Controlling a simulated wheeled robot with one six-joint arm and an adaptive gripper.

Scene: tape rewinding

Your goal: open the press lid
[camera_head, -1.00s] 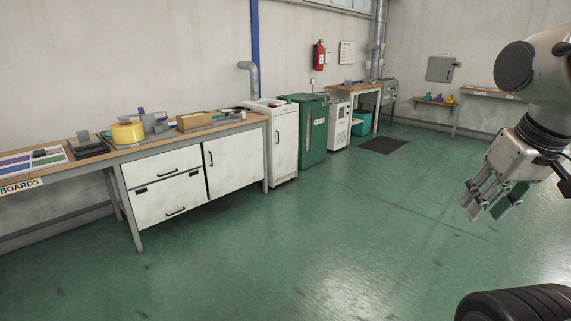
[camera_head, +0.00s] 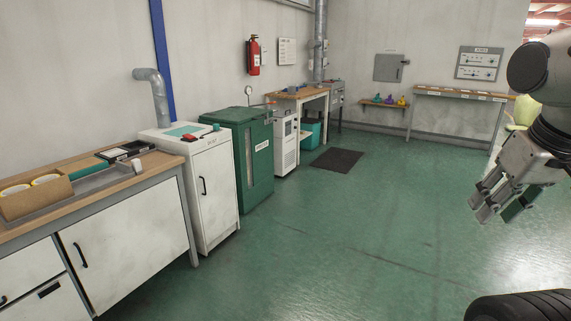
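My gripper (camera_head: 502,208) hangs at the right of the head view, its fingers apart with nothing between them. It is over open floor, far from the machines. No machine can be told for sure as the press; the labels are too small to read. A white cabinet (camera_head: 212,190) has a teal and red top (camera_head: 190,133) and a grey pipe behind it. No raised lid shows on either.
A wooden-topped workbench (camera_head: 100,205) with boxes and trays fills the left. A white unit (camera_head: 285,142), a small table (camera_head: 298,95) and a dark floor mat (camera_head: 338,160) lie farther back. The green floor (camera_head: 350,245) in the middle is clear.

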